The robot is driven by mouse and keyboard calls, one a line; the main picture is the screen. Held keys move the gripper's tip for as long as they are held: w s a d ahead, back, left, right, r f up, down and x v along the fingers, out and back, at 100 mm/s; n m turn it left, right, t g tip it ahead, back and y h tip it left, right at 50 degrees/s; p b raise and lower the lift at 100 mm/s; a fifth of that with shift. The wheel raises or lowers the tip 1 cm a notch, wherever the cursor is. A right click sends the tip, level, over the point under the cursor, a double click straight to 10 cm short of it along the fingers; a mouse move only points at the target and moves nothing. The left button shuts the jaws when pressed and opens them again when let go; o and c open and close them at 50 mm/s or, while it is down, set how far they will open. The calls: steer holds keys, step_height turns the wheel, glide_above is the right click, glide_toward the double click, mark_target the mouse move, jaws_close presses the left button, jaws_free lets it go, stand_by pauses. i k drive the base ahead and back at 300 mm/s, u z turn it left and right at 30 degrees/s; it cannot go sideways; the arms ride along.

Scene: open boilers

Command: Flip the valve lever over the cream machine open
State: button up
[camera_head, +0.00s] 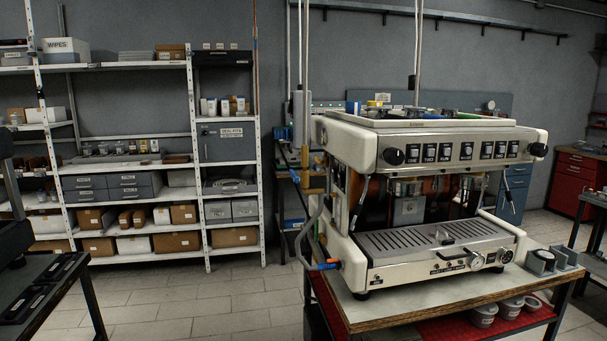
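The cream machine (350,147) stands on a wooden-topped bench right of the middle, its front with a row of dark buttons, a drip grate and gauges facing me. Thin upright pipes (418,45) rise behind and above it. No lever on these pipes can be made out clearly. Blue and orange hose fittings (328,266) stick out at its lower left front corner, and a grey hose (303,238) curves down its left side. A small blue item (353,107) shows on or behind its top left. My gripper is not in view.
The bench (400,314) has a red lower shelf with white tubs. White shelving (197,160) with boxes lines the back wall. A dark table (60,285) stands at the left. Tiled floor (215,305) is clear between the table and bench. A red cabinet (575,185) is far right.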

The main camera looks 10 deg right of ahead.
mark_target(296, 180)
steer(key=u, duration=0.75)
steer(key=i, duration=0.8)
steer(key=u, duration=0.65)
steer(key=i, duration=1.05)
steer(key=z, duration=0.7)
steer(key=i, duration=0.4)
steer(key=z, duration=0.4)
